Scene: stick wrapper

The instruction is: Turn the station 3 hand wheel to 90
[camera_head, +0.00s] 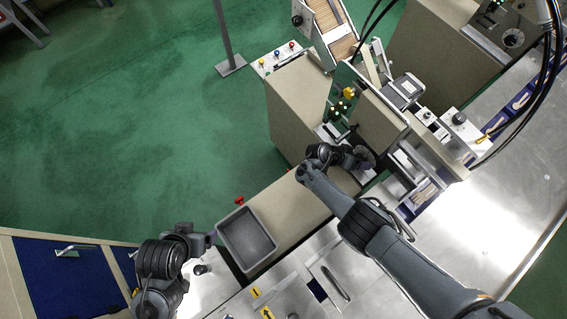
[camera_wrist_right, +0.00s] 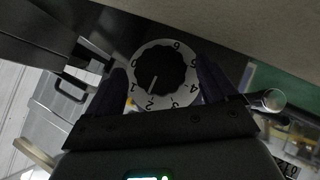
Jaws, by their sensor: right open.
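In the right wrist view, a black scalloped knob (camera_wrist_right: 165,72) sits on a round white dial with numerals around it. A thin white pointer line on it points down, roughly between the 1 and the 2. I cannot tell for sure that it is the station 3 hand wheel. My right gripper (camera_wrist_right: 162,68) is open, with one dark finger on each side of the dial; contact cannot be told. In the head view my right gripper (camera_head: 366,158) is at the machine's front, largely hiding the dial. My left gripper (camera_head: 210,238) is beside the grey bin; its fingers are unclear.
The grey bin (camera_head: 247,240) stands on the beige cabinet between my arms. A machine block with a motor (camera_head: 404,90) rises behind my right gripper. A red knob (camera_head: 239,201) is near the bin. In the right wrist view a metal cylinder (camera_wrist_right: 268,100) is right of the fingers.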

